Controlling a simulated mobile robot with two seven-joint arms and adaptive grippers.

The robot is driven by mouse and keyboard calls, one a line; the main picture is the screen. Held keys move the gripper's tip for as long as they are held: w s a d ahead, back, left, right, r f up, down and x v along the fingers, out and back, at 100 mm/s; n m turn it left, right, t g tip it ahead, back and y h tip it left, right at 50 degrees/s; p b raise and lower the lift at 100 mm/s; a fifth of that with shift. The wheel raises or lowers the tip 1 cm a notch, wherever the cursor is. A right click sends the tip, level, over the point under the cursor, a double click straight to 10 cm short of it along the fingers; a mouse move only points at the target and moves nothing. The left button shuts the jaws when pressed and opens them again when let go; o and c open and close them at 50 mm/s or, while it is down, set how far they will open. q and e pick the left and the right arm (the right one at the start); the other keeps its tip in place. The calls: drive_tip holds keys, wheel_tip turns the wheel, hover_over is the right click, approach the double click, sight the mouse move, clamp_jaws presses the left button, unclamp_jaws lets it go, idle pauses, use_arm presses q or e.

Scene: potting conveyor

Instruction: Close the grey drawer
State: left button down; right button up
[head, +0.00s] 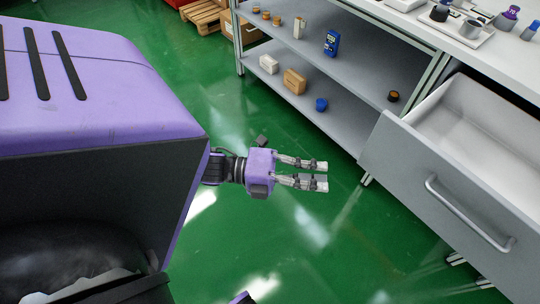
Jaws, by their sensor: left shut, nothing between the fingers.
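The grey drawer (430,190) is pulled out of its cabinet at the right of the head view. Its inside looks white, and the part in view is empty. A bar handle (470,215) runs slantwise across its front panel. My left gripper (326,175) is over the green floor, left of the drawer front and apart from it. It is shut and empty, its fingers pointing right toward the drawer. My right gripper is not in view.
A grey shelf unit (345,120) left of the drawer holds small boxes, a blue meter (332,43) and a blue cup (321,104). The white worktop (440,45) above carries bottles and a tray. Green floor is clear around my gripper.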

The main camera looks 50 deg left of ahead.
use_arm(q)
drive_tip(key=w+a+b+x, duration=0.1)
drive_tip(key=w+a+x, duration=0.1)
drive_tip(key=x, duration=1.1)
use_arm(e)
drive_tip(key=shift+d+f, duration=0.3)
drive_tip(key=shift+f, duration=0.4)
use_arm(q)
drive_tip(key=shift+w+d, duration=0.1)
drive_tip(key=shift+w, duration=0.1)
